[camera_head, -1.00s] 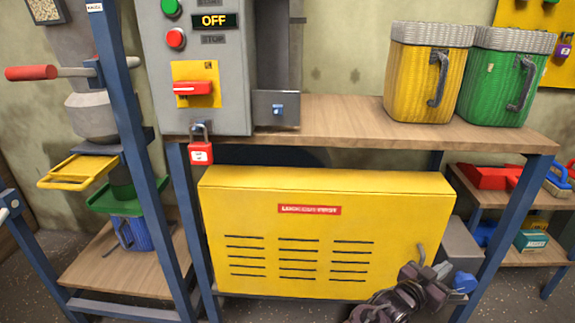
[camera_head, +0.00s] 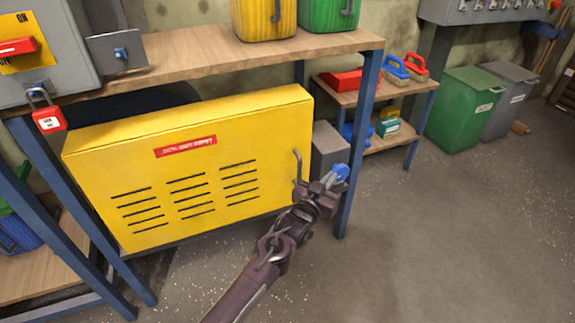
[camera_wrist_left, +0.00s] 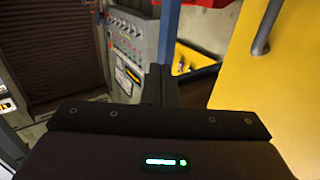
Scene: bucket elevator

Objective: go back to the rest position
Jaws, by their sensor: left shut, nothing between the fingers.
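My left arm reaches up from the bottom of the head view. My left gripper (camera_head: 326,184) is shut and empty. It appears close to the right end of the yellow guard panel (camera_head: 235,170), near the panel's grey handle (camera_head: 297,168); I cannot tell the exact gap. The wrist view shows the yellow panel (camera_wrist_left: 285,85) with its handle (camera_wrist_left: 265,30) at the right, apart from the dark gripper body. The panel stands upright under the wooden workbench. My right gripper is not in view.
A grey box (camera_head: 328,150) and a blue knob (camera_head: 341,172) are just beyond the gripper. A blue bench leg (camera_head: 358,150) stands to its right. A low shelf (camera_head: 390,130) and a green bin (camera_head: 463,110) are farther back. The floor at lower right is clear.

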